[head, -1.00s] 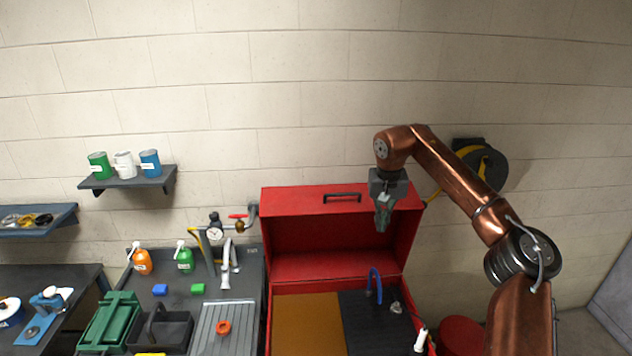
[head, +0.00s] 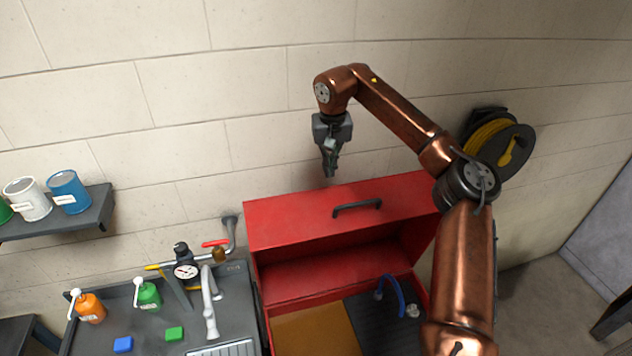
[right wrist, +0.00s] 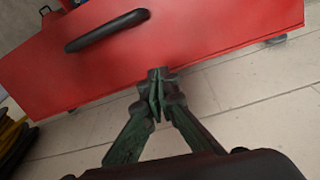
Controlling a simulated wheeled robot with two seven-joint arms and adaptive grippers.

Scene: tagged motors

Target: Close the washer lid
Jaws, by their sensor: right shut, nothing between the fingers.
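The red washer lid (head: 300,220) stands raised at the back of the red washer, with a black handle (head: 357,208) on its front edge. The lid and handle also show in the right wrist view, the lid (right wrist: 190,45) across the top and the handle (right wrist: 108,30) at upper left. The washer's open inside shows a yellow-brown panel (head: 315,332) and a dark panel with a blue hose (head: 392,290). My right gripper (head: 330,172) is shut and empty, above and behind the lid's top edge near the wall. My left gripper is not in view.
A sink counter (head: 235,290) with a faucet (head: 208,300), gauge, orange bottle (head: 90,308) and green bottle (head: 148,295) stands left of the washer. A shelf with cans (head: 90,215) is on the wall. A hose reel (head: 490,140) hangs at right.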

